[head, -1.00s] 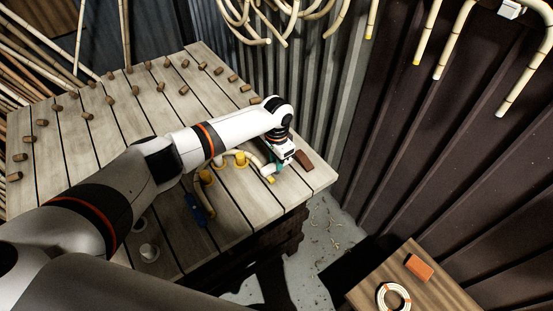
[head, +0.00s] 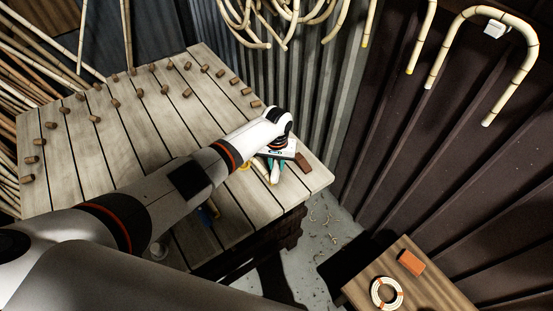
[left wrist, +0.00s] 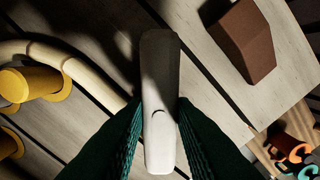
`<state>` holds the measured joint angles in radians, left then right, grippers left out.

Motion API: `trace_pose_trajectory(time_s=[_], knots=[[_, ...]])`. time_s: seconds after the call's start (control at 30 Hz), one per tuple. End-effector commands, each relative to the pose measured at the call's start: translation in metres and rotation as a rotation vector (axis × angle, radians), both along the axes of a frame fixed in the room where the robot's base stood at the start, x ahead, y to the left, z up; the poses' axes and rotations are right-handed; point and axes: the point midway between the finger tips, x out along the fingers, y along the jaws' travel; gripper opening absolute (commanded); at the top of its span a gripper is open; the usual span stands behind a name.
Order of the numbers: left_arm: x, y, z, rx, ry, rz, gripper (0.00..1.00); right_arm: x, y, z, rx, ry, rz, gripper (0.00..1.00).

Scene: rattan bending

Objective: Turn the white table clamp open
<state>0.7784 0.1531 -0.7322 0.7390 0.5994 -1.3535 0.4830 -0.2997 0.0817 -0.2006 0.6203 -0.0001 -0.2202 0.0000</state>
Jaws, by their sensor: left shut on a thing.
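The white table clamp (head: 275,174) is near the bench's right front corner, partly covered by my left gripper (head: 276,160). In the left wrist view the clamp (left wrist: 160,75) shows as a long, rounded white bar running up the picture. The green fingertips of my left gripper (left wrist: 158,118) press on it from both sides. A curved pale rattan pole (left wrist: 70,62) lies to its left, beside yellow pegs (left wrist: 38,84). In the head view my arm hides most of the pole and pegs. My right gripper is not in view.
A brown block (head: 303,163) lies on the plank bench (head: 110,165) just right of the gripper. Several wooden pegs stand across the bench's far part.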

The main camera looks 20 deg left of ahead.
Motion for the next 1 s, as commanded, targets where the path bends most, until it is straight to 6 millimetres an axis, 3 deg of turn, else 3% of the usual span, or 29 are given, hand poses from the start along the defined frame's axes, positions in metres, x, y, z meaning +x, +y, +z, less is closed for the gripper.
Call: trace_pose_trajectory(time_s=[0.6,1.0], knots=[[0.001,-0.001,0.002,0.0,-0.002,0.555,0.01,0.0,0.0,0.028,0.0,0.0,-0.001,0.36],[0.002,0.0,0.002,0.0,-0.005,0.753,0.01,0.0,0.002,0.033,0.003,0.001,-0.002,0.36]])
